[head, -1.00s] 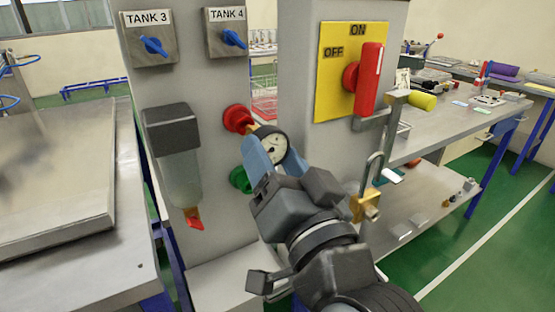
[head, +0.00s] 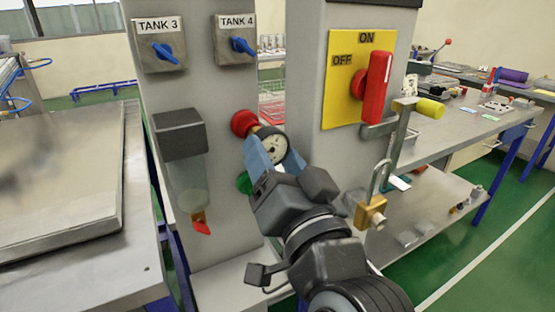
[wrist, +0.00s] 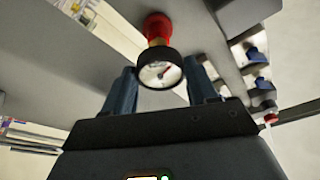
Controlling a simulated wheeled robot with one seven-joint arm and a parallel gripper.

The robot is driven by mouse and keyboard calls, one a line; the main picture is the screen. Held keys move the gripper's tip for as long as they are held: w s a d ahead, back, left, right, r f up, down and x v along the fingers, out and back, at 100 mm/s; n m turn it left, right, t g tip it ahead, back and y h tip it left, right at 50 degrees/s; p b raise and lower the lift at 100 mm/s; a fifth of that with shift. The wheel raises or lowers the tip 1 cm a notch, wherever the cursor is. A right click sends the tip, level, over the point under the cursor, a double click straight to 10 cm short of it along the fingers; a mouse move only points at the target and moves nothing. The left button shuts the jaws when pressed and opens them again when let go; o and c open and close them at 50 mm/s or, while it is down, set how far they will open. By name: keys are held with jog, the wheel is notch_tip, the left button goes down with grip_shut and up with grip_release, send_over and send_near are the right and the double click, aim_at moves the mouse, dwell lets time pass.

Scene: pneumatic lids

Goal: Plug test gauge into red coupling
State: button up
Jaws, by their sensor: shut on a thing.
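The test gauge (head: 272,147) has a round white dial and a brass stem. My gripper (head: 268,153) is shut on it, with blue fingers on either side of the dial; in the wrist view my gripper (wrist: 161,85) shows below the gauge (wrist: 160,70). The red coupling (head: 243,122) is on the grey column. It also shows in the wrist view (wrist: 157,25). The brass stem points at the coupling and meets or overlaps its face; I cannot tell how deep it sits. A green coupling (head: 243,183) lies below, partly hidden by my gripper.
A filter bowl (head: 183,160) hangs left of the couplings. Blue valves (head: 166,52) for tanks 3 and 4 are above. To the right are a red switch handle (head: 375,88) on a yellow plate and a brass padlock (head: 370,213). A steel table (head: 60,180) stands left.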

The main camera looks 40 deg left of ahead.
jog(key=shift+w+a, duration=0.1)
jog(key=shift+a, duration=0.15)
jog(key=o, duration=1.2)
jog(key=shift+c, duration=0.2)
jog(key=b+v, duration=0.2)
jog(key=v, duration=0.5)
jog(key=shift+d+f, duration=0.1)
jog(key=b+v, duration=0.2)
jog(key=v, duration=0.5)
jog(key=shift+d, duration=0.25)
jog(key=shift+f, duration=0.15)
